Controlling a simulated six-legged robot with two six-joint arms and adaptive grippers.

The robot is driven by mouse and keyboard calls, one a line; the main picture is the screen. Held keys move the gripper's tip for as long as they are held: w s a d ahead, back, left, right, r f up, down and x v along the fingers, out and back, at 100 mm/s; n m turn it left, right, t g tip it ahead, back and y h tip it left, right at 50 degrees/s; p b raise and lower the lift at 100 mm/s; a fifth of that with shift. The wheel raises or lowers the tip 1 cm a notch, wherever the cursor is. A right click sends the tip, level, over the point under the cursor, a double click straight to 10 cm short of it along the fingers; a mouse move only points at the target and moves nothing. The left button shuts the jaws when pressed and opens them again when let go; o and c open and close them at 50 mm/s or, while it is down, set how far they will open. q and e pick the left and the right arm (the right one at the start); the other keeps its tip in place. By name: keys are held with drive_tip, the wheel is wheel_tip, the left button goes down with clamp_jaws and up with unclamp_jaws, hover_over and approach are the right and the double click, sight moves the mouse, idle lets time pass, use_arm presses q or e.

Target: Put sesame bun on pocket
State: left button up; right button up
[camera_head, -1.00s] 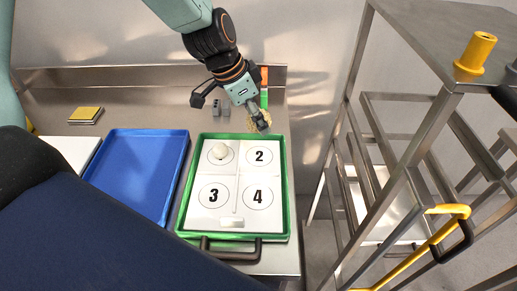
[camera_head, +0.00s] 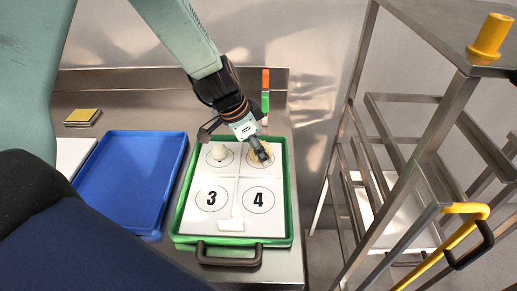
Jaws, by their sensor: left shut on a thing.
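A green tray (camera_head: 287,222) with a white insert lies on the steel counter. The insert has several circled pockets; 3 (camera_head: 212,198) and 4 (camera_head: 258,199) are bare. A pale round bun (camera_head: 218,153) rests on the upper left pocket. My left gripper (camera_head: 262,156) is over the upper right pocket, shut on a sesame bun (camera_head: 254,161). The bun is low over that pocket, and the fingers hide part of it. I cannot tell whether the bun touches the insert. My right gripper is not in view.
An empty blue tray (camera_head: 130,185) lies left of the green tray. A yellow sponge (camera_head: 83,116) lies at the back left. A steel rack (camera_head: 400,195) with a yellow cup-like part (camera_head: 490,38) stands on the right. Green and orange items stand behind the tray.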

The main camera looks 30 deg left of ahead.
use_arm(q)
drive_tip(key=shift+s+d+f+b, duration=0.1)
drive_tip(key=shift+s+f+b, duration=0.05)
drive_tip(key=shift+b, duration=0.2)
drive_tip(key=o, duration=1.2)
